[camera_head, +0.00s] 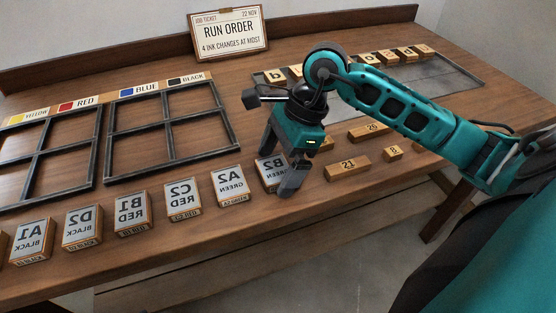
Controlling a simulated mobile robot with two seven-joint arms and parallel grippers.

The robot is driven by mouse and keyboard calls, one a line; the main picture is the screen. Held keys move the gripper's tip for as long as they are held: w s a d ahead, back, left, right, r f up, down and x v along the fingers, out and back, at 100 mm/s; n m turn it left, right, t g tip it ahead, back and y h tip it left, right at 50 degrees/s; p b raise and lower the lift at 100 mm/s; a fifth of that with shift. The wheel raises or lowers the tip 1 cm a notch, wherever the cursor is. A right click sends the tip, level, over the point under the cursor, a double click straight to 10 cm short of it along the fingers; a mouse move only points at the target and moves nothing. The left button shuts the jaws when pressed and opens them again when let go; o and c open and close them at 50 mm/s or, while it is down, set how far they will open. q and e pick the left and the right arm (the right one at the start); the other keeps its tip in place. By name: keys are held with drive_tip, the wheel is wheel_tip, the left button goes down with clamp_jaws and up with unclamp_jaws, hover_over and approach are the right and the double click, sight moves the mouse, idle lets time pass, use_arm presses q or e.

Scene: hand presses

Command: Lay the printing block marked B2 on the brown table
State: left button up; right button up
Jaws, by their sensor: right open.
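The printing block marked B2 (268,174) lies on the brown table (262,214) at the right end of a row of blocks. Its lettering is mirrored, and my right gripper covers part of it. My right gripper (278,180) reaches down over B2 with its fingers apart. One finger is at the near right side of the block and the other is behind it; I cannot tell whether they touch it. My left gripper is not in view.
Blocks A2 (229,187) and C2 (182,199) stand left of B2, with several more beyond. Small number blocks, one marked 21 (347,168), lie to the right. Dark frames (173,119) lie behind the row. A job ticket (228,33) stands at the back.

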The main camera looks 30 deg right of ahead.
drive_tip(key=shift+r+p, duration=0.35)
drive_tip(key=p+v, duration=0.1)
drive_tip(key=v, duration=1)
drive_tip(key=shift+d+r, duration=0.2)
drive_tip(key=shift+r, duration=0.05)
drive_tip(key=shift+s, duration=0.2)
